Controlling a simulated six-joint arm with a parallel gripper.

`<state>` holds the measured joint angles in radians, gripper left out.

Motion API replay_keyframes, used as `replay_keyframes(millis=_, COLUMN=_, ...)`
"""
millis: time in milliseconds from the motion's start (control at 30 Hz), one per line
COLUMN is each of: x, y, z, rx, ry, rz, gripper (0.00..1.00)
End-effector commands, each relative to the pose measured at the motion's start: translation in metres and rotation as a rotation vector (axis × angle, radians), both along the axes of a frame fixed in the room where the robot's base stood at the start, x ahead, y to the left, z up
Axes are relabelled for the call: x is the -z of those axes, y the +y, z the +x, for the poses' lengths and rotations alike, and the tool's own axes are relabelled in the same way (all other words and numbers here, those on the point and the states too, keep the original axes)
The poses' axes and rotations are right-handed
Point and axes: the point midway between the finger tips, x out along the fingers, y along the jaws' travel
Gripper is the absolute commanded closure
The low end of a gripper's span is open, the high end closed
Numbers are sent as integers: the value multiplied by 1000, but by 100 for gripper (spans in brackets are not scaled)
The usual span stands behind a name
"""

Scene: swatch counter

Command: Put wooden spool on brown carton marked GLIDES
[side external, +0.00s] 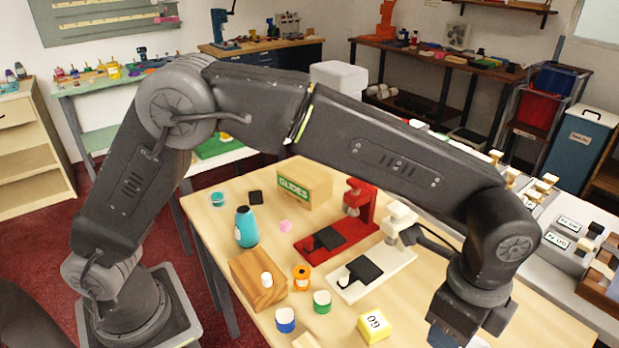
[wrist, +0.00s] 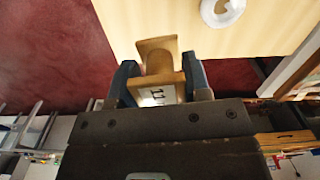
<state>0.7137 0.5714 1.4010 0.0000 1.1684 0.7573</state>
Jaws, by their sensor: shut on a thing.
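The wooden spool (wrist: 157,60) shows in the wrist view, with a flared end and a dark-marked pale face. My gripper (wrist: 158,84) is shut on it, one dark finger on each side. In the side view my gripper (side external: 468,320) is at the bottom right, partly cut off by the frame edge, so the spool cannot be made out clearly there. The brown carton marked GLIDES (side external: 313,182) stands upright at the back of the table, far to the left of my gripper. Its top looks bare. The carton does not show in the wrist view.
A red stand (side external: 338,232) and a white stand (side external: 376,268) lie between my gripper and the carton.

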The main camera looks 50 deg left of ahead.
Motion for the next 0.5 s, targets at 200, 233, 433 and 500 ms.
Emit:
replay_keyframes(millis=200, x=-47, y=-1, z=1, rx=0, ry=-3, rz=-3, gripper=79)
replay_keyframes(millis=233, x=-52, y=0, z=0, rx=0, ry=-2, rz=-2, gripper=79)
replay_keyframes(millis=433, x=-54, y=25, z=25, rx=-73, ry=1, rz=1, gripper=79)
replay_keyframes(millis=500, x=-54, y=38, z=36, rx=-106, ry=0, rz=0, gripper=79)
